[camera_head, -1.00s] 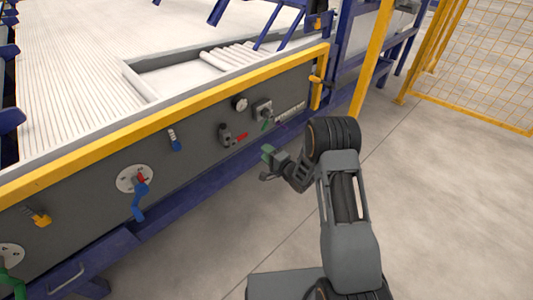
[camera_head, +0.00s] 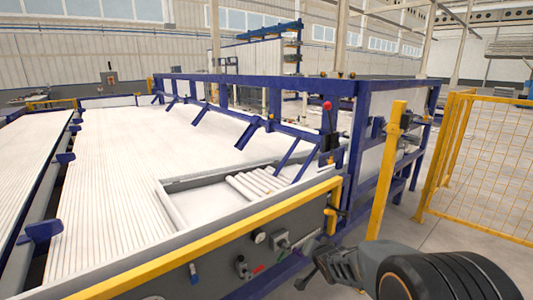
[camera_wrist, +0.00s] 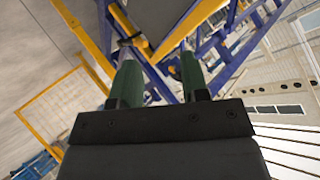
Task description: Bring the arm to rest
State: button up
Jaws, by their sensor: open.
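My gripper (camera_head: 305,264) shows at the lower middle of the head view, in front of the dark control panel at the end of the pipe table. My arm (camera_head: 440,275) comes in from the lower right, and its lower part is outside the picture. In the wrist view, the two green fingertips of my gripper (camera_wrist: 160,76) stand apart with nothing between them. Beyond them are blue frame beams and a yellow post.
A yellow rail (camera_head: 205,245) edges the panel. A red-tipped lever (camera_head: 327,122) stands on the blue frame (camera_head: 357,130). Short pipes (camera_head: 257,183) lie in a tray. A yellow mesh fence (camera_head: 485,165) stands at right, with open floor before it.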

jog(key=s+r+n+g+p, duration=0.3)
jog(key=s+r+p, duration=0.2)
jog(key=s+r, duration=0.4)
jog(key=s+d+r+n+g+h+p, duration=0.1)
jog(key=s+r+n+g+p, duration=0.2)
jog(key=s+r, duration=0.6)
jog(key=s+g+p, duration=0.1)
jog(key=s+p, duration=0.1)
jog(key=s, duration=0.5)
jog(key=shift+s+r+g+p, duration=0.15)
jog(key=shift+s+g+p, duration=0.15)
jog(key=shift+d, duration=0.1)
